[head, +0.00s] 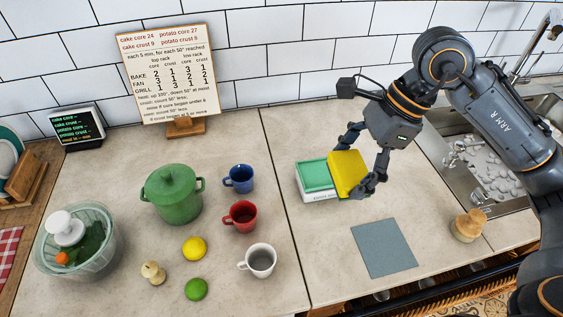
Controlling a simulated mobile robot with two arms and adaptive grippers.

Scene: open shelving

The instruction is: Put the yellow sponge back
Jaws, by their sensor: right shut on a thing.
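The yellow sponge (347,174) is held in my right gripper (362,164), tilted, in the middle right of the head view. Its fingers are shut on it from both sides. Just left of and partly behind the sponge is a small white box (320,195) with a green top or green contents (316,174). The sponge overlaps the right side of the box in the picture; I cannot tell whether they touch. My left gripper is not in view.
A grey-blue cloth (384,248) lies flat in front of the box. A wooden brush (468,225) stands near the sink (490,170) on the right. A red mug (240,216), blue mug (238,179), white mug (258,261) and green pot (172,193) stand to the left.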

